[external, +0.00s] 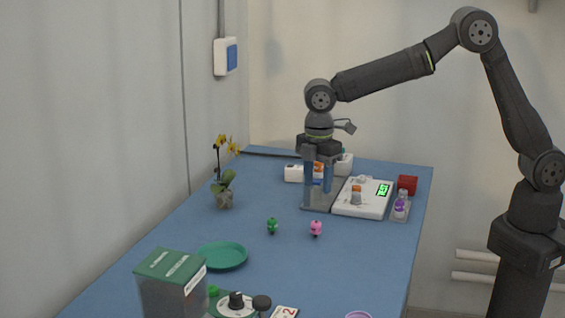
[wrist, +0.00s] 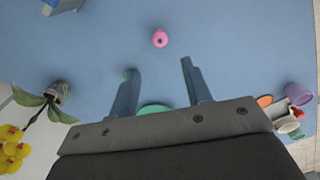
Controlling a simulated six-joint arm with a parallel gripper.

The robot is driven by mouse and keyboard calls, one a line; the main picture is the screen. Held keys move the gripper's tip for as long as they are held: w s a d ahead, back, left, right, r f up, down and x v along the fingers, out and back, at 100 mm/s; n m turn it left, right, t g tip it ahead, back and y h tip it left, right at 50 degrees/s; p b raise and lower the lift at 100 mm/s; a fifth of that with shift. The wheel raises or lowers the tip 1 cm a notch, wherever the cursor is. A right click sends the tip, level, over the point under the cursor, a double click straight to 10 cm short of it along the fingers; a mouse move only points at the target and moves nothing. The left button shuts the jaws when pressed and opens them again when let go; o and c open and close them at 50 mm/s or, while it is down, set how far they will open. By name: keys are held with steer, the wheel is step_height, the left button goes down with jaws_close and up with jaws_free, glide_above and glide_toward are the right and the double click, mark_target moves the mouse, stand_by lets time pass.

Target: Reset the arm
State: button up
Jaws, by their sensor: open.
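My gripper (external: 318,186) points down over the far part of the blue table, in front of a grey stand and left of a white device. Its two fingers are apart with nothing between them. In the wrist view my gripper (wrist: 157,68) is also open, with bare blue table showing between the fingertips. A small pink figure (external: 316,228) stands on the table nearer the camera; it also shows beyond the fingertips in the wrist view (wrist: 160,38). A small green figure (external: 272,225) stands to its left, and the left finger mostly hides it in the wrist view.
A potted yellow orchid (external: 224,190) stands at the left edge. A white device with a green display (external: 383,190), a red box (external: 407,184) and a tray of vials (external: 400,207) are at the right. A green plate (external: 222,256) and green-lidded box (external: 172,268) are in front.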

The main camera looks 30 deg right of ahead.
mark_target(317, 222)
step_height(317, 222, down, 11)
steer(key=shift+f, duration=0.15)
steer(key=shift+a+r, duration=0.1)
steer(key=shift+r, duration=1.9)
